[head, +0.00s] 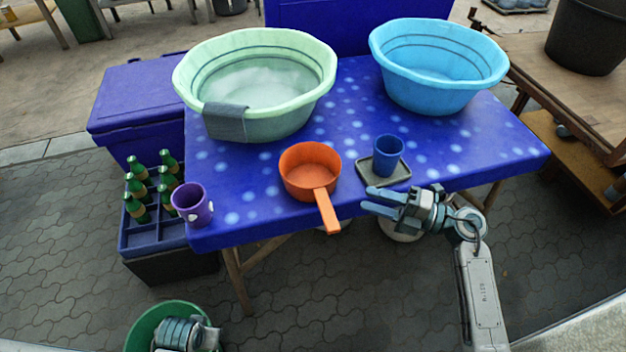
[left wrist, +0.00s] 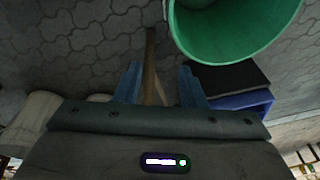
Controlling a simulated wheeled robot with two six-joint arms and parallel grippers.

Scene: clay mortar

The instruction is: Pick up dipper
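The orange dipper (head: 309,168) sits upright on the blue spotted table (head: 440,150), near its front edge. Its handle (head: 327,212) points toward me and sticks out past the edge. My right gripper (head: 369,201) is at the front edge, to the right of the handle and apart from it. Its fingers point left, spread and empty. My left gripper is low at the bottom of the head view, where its fingers cannot be made out. In the left wrist view its two fingers (left wrist: 158,82) are apart with nothing held between them.
A blue cup (head: 388,150) stands on a grey tray (head: 397,180) just beyond my right gripper. A purple mug (head: 192,207), a green basin (head: 290,120) and a blue basin (head: 435,92) are on the table. A green bucket (head: 140,325) and a crate of bottles (head: 140,240) are below left.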

